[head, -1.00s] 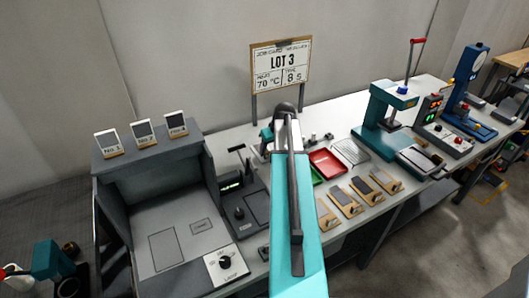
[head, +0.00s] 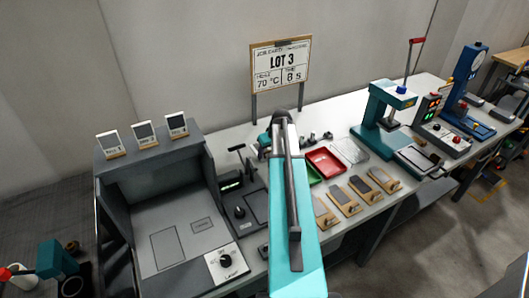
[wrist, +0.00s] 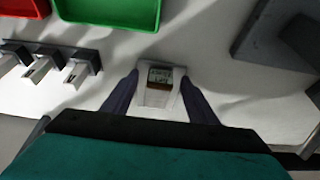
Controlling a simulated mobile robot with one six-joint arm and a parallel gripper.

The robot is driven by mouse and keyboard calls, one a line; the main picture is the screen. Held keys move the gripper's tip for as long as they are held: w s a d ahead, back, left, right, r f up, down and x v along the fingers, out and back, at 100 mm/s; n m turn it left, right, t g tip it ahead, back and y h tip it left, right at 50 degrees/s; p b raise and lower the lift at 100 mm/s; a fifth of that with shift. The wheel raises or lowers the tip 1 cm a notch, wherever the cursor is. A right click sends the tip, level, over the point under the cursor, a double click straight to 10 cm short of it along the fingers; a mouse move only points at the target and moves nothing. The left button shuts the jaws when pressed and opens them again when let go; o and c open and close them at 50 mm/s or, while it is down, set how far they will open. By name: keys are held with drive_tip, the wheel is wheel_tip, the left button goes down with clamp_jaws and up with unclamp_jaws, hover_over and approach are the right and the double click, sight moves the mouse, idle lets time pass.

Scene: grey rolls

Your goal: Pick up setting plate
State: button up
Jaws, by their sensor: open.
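A small pale block (wrist: 164,98) with a dark, lettered face and a brown strip stands in the middle of the wrist view. It may be the setting plate; its lettering is too small to read. My gripper (wrist: 160,78) is open, with one dark finger on each side of this block. Gaps show between the fingers and the block, and nothing is gripped.
A green tray (wrist: 112,12) and a red tray (wrist: 20,8) lie beyond the gripper. Dark holders with pale pieces (wrist: 75,70) stand to its left. A grey device (wrist: 275,35) is at right. A grey laser-marked booth (head: 150,215) stands left of my arm.

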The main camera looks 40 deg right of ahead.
drive_tip(key=shift+c, duration=0.3)
drive_tip(key=c, duration=1.2)
drive_tip(key=shift+r, duration=0.15)
drive_tip(key=shift+r+b, duration=1.45)
drive_tip(key=shift+r, duration=3.45)
